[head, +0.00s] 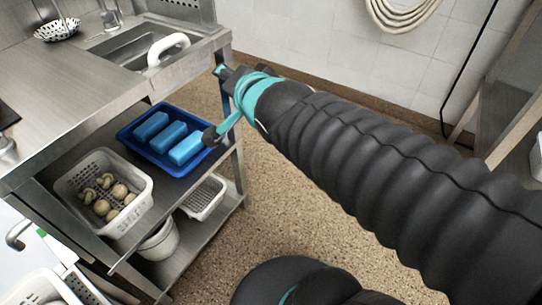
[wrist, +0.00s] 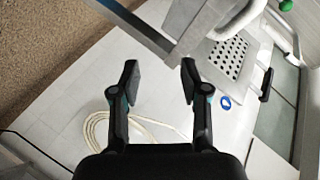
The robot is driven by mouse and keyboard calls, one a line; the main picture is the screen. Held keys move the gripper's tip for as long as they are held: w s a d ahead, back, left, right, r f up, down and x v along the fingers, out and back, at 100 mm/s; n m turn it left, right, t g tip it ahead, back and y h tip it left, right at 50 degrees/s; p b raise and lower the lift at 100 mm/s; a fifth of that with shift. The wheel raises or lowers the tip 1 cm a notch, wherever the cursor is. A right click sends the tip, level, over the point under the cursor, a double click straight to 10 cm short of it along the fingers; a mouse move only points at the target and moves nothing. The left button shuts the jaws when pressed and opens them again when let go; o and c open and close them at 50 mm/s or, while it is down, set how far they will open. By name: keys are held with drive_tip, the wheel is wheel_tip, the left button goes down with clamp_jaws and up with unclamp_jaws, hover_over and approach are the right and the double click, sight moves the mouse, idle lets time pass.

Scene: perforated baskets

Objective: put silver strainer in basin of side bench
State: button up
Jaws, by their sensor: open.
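A silver bowl-shaped strainer (head: 57,30) with dark holes sits on the bench top at the upper left of the head view. To its right is the sunken metal basin (head: 128,46) of the bench, with a thick white curved piece (head: 168,46) at its right side. My gripper (head: 217,104) is open and empty, off the right edge of the bench and well apart from the strainer. Its two spread fingers (wrist: 160,82) show in the wrist view with nothing between them. I cannot make out the strainer in the wrist view.
The bench's lower shelf holds a blue tray (head: 127,138) of blue blocks and a white perforated basket (head: 70,190) of round items. A white basket (head: 205,197) and a bucket (head: 160,243) stand lower. A hose (head: 402,22) hangs on the wall. Floor right of the bench is open.

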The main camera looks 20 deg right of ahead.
drive_tip(key=s+d+f+n+g, duration=0.2)
drive_tip(key=s+f+n+g, duration=0.6)
drive_tip(key=s, duration=0.6)
drive_tip(key=f+n, duration=0.1)
drive_tip(key=n, duration=0.1)
drive_tip(key=shift+d+f+n+h, duration=0.25)
drive_tip(key=shift+f+n+h, duration=0.05)
drive_tip(key=shift+h, duration=0.1)
drive_tip(key=shift+c, duration=0.2)
